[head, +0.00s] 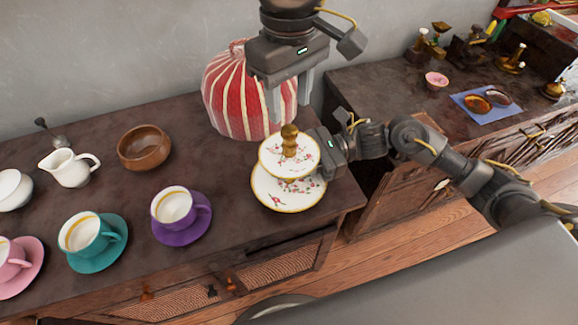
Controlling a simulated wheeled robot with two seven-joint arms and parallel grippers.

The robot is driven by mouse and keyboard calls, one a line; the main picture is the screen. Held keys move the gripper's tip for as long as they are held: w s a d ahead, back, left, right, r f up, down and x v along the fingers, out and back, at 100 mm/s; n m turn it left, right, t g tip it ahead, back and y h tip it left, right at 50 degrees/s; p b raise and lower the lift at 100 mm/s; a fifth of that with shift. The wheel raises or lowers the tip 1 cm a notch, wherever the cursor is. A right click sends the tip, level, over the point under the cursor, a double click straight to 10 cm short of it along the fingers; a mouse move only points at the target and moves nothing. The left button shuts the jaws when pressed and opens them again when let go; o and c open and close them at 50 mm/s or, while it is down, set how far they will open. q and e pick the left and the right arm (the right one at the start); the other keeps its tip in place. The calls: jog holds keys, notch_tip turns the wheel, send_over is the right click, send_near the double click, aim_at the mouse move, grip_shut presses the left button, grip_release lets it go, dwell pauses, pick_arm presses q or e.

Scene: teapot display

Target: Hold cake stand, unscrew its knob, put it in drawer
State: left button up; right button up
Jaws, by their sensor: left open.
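The two-tier cake stand (272,191) has white floral plates with gold rims and stands upright near the table's right end. Its gold knob (289,140) rises from the middle of the upper plate. My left gripper (288,110) is open and points down just above the knob, with nothing between its fingers. My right gripper (322,150) reaches in from the right to the upper plate's right edge. Its fingertips are small and partly hidden, so I cannot tell how they meet the stand. Woven cabinet fronts (278,272) show below the tabletop; which one is the drawer is unclear.
A red-and-white striped cozy (222,92) stands close behind the stand. A purple cup (174,206), a teal cup (84,233), a pink cup (12,258), a creamer (68,167) and a wooden bowl (144,148) are left. A side counter (375,90) holds several small items.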

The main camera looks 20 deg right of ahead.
aim_at(290, 127)
jog(key=shift+a, duration=0.1)
grip_shut()
dwell(0.3)
pick_arm(q)
jog(key=m, duration=0.4)
jog(key=shift+f, duration=4.05)
jog(key=shift+c, duration=0.3)
